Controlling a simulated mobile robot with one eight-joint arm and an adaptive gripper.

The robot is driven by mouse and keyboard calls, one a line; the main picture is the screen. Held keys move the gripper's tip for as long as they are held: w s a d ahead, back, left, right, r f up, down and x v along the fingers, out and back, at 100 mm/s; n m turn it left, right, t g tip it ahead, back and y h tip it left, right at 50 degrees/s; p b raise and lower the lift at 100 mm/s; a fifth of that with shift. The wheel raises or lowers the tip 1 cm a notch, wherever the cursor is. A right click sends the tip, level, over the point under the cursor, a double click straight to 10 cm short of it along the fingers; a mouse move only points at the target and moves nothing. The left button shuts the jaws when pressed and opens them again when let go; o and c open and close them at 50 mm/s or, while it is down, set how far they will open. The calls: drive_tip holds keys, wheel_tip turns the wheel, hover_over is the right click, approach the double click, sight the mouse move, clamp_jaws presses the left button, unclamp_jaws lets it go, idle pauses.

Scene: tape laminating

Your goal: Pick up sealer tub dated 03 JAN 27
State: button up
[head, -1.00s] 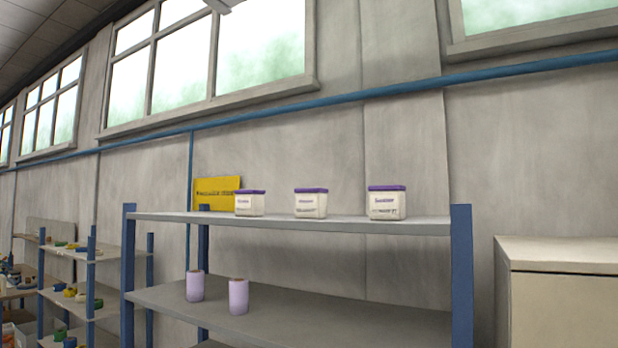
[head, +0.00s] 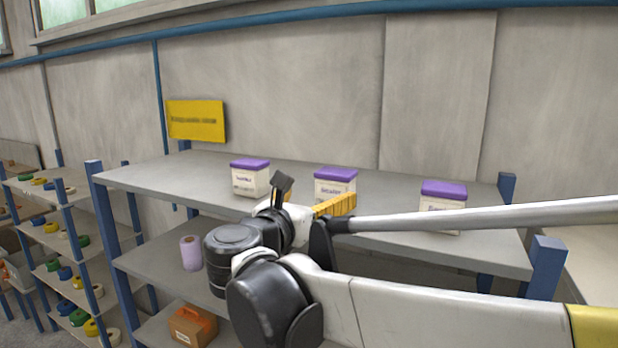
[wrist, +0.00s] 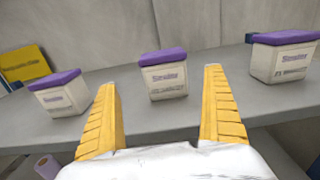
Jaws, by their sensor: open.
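Three white tubs with purple lids stand in a row on the grey top shelf. The left tub (head: 250,178) also shows in the wrist view (wrist: 58,94). The middle tub (head: 335,185) appears between my fingers in the wrist view (wrist: 164,76), beyond their tips. The right tub (head: 443,194) is partly hidden by my arm in the head view and shows in the wrist view (wrist: 284,57). The dates on their labels are too small to read. My gripper (wrist: 160,79) is open and empty, in front of the middle tub; its yellow finger shows in the head view (head: 336,205).
The top shelf (head: 150,174) has blue posts and a bare stretch at its left. A yellow sign (head: 196,121) stands behind it. A lilac roll (head: 190,254) and an orange-brown box (head: 192,325) are on lower shelves. The wall is close behind.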

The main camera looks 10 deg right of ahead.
sight(331, 188)
drive_tip(key=x, duration=0.3)
drive_tip(key=shift+w+d, duration=0.2)
drive_tip(key=shift+w, duration=0.05)
drive_tip(key=p+x, duration=0.1)
drive_tip(key=x, duration=0.4)
drive_tip(key=shift+s+d+f+p, duration=0.1)
drive_tip(key=shift+d+f+p, duration=0.1)
drive_tip(key=shift+d+p, duration=0.2)
drive_tip(key=shift+s+a, duration=0.15)
drive_tip(key=shift+c, duration=0.3)
drive_tip(key=c, duration=1.5)
